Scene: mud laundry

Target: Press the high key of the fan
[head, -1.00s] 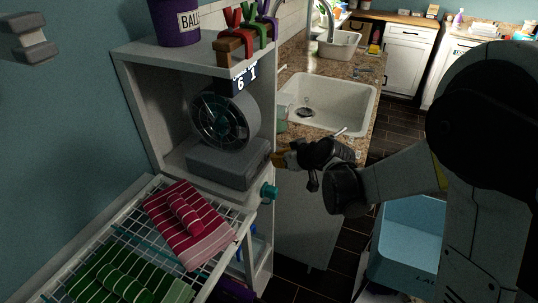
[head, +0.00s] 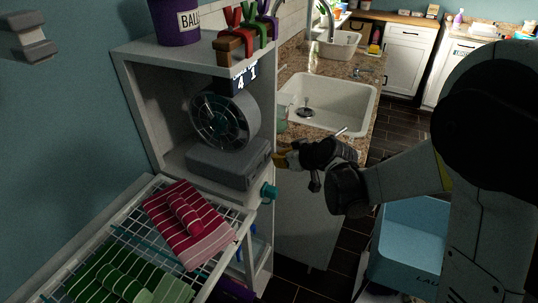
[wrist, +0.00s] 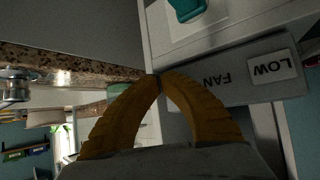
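The grey fan (head: 225,117) stands on its box-shaped base (head: 222,166) inside the white shelf unit. In the wrist view, which is upside down, the base's front panel (wrist: 245,93) shows the words FAN and LOW. The LOW key (wrist: 271,67) is pale and lies to the right. No key marked high is readable; that end of the panel is at the fingertips. My gripper (wrist: 161,80) has its yellow fingers together at the tips, with nothing seen between them. In the head view my gripper (head: 279,160) is right beside the base's right end; contact cannot be told.
A teal knob (head: 268,191) sticks out below the fan; it also shows in the wrist view (wrist: 187,8). A drying rack with a red striped towel (head: 185,222) stands in front. The sink (head: 330,104) and counter are behind my gripper.

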